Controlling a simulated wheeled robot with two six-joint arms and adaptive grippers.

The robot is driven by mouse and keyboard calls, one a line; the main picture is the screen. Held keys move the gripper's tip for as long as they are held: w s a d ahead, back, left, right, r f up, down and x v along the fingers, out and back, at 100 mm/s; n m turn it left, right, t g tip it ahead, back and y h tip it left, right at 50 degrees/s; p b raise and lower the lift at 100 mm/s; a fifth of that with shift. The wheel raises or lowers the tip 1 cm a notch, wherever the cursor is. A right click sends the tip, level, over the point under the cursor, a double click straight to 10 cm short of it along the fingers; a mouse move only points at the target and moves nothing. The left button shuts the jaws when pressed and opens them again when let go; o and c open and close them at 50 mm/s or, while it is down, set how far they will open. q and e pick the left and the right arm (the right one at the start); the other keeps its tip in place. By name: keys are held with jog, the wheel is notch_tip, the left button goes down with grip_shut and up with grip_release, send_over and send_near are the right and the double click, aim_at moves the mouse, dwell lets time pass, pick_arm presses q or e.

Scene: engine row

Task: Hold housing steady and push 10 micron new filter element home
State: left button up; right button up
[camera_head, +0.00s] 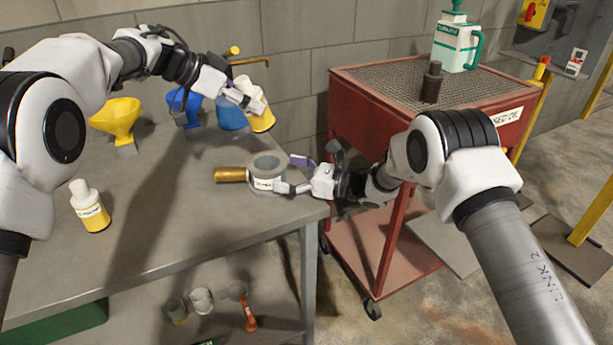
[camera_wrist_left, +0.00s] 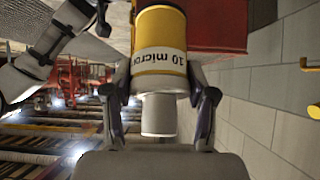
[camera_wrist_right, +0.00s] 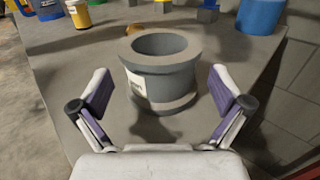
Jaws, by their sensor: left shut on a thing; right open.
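The 10 micron filter element (camera_head: 262,119) is yellow and white, and "10 micron" shows on its label in the left wrist view (camera_wrist_left: 160,55). My left gripper (camera_head: 249,102) is shut on it and holds it in the air above the back right of the bench. The grey housing (camera_head: 267,181) stands upright on the bench near its right end. In the right wrist view the housing (camera_wrist_right: 165,85) has a round open top and a white label. My right gripper (camera_head: 292,174) is open, its fingers at either side of the housing's near side, with gaps visible.
A brass cylinder (camera_head: 230,174) is just left of the housing. A yellow-and-white bottle-shaped part (camera_head: 90,207) stands at the bench's left. Yellow (camera_head: 116,118) and blue (camera_head: 184,104) funnel-like parts and a blue container (camera_head: 231,117) line the back. A red cart (camera_head: 366,118) is right of the bench.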

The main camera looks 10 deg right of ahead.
aim_at(257, 166)
jog(key=x, duration=0.5)
jog(key=shift+w+a, duration=0.2)
jog(key=shift+a, duration=0.1)
jog(key=c, duration=1.3)
pick_arm(q)
jog(key=shift+n+y, duration=0.3)
jog(key=n+t+y, duration=0.1)
jog(key=a+f+n+t+y, duration=0.1)
jog(key=n, duration=0.1)
jog(key=shift+w+a+f, duration=0.15)
jog(key=shift+w+f, duration=0.15)
jog(key=shift+w, duration=0.1)
jog(key=shift+w+d+f+n+t+y, duration=0.2)
jog(key=shift+n+t+y, duration=0.1)
jog(key=shift+n+y, duration=0.35)
jog(key=d, duration=0.1)
jog(key=d+g+y, duration=0.1)
jog(key=d, duration=0.1)
jog(key=shift+s+d+n, duration=0.15)
jog(key=shift+s+n, duration=0.05)
jog(key=shift+n, duration=0.05)
jog(key=shift+y, duration=0.25)
